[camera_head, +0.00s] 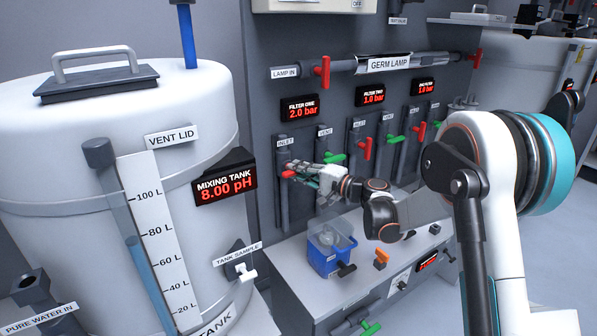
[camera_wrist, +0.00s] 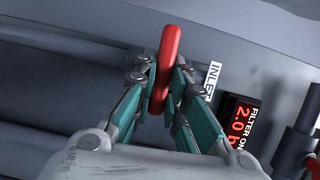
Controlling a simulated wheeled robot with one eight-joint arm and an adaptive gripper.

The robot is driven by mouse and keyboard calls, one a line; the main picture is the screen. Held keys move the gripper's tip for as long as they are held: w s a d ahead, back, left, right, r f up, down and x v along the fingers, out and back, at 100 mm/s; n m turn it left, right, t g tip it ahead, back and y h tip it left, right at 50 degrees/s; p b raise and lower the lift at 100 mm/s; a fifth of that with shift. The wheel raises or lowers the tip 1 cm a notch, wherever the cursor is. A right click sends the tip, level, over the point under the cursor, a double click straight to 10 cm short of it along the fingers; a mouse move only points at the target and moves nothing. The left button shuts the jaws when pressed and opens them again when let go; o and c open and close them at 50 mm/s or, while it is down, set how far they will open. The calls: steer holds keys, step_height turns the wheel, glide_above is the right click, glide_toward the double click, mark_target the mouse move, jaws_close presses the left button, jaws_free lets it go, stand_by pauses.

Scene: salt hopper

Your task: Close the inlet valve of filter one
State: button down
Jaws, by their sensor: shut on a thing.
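The filter one inlet valve has a red handle (camera_wrist: 164,68), which my gripper (camera_wrist: 160,90) is shut on in the wrist view. One finger lies on each side of the handle. In the head view the red handle (camera_head: 289,174) shows at the tips of my gripper (camera_head: 294,170), on the pipe under the INLET label (camera_head: 286,142). The gripper hides part of the handle and pipe there. The FILTER ONE display (camera_head: 300,108) reads 2.0 bar; part of it also shows in the wrist view (camera_wrist: 243,120).
The filter two inlet has a red handle (camera_head: 366,148). A blue container (camera_head: 328,258) stands on the bench below. The mixing tank (camera_head: 90,215) fills the left side, its display reading 8.00 pH.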

steer(key=c, duration=1.6)
jaws_free()
steer(key=shift+d, duration=0.1)
steer(key=v, duration=1.2)
